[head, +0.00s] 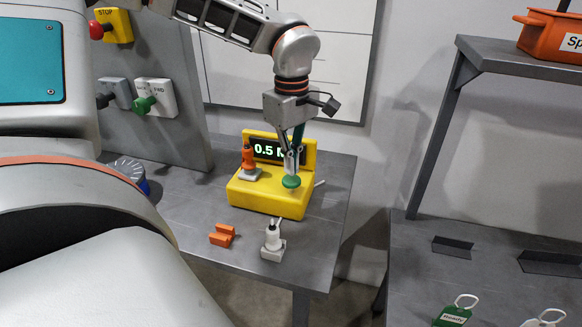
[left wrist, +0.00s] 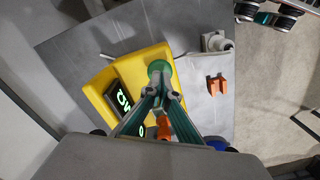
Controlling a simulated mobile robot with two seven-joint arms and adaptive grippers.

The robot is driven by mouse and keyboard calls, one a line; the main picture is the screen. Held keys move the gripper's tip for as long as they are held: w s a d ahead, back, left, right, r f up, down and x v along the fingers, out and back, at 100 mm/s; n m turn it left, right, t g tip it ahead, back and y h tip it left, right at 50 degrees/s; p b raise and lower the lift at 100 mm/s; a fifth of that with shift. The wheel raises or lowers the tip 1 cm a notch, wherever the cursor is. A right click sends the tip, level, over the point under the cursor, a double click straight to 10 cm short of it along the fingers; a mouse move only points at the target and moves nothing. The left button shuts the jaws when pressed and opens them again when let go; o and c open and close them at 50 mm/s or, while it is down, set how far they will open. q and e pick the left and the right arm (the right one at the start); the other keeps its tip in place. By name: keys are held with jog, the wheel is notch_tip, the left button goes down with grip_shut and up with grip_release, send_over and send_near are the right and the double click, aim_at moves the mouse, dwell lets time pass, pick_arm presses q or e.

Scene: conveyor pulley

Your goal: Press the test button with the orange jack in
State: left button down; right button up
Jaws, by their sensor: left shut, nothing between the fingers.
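The green test button (head: 291,182) is on the right of the box top, also in the left wrist view (left wrist: 158,68). My left gripper (head: 291,170) is shut and empty, pointing down with its fingertips at the button; I cannot tell whether they touch. My right gripper is not in view.
A white jack on a grey base (head: 273,244) and an orange clip-like block (head: 222,236) sit in front of the box. A panel with a red stop button (head: 97,29) and a green knob (head: 145,104) stands at left. A shelf with an orange bin (head: 545,35) is at right.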

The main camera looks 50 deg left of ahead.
aim_at(291, 179)
pick_arm(q)
jog(key=shift+r, duration=0.1)
jog(key=shift+r+p, duration=0.7)
jog(key=shift+r, duration=1.75)
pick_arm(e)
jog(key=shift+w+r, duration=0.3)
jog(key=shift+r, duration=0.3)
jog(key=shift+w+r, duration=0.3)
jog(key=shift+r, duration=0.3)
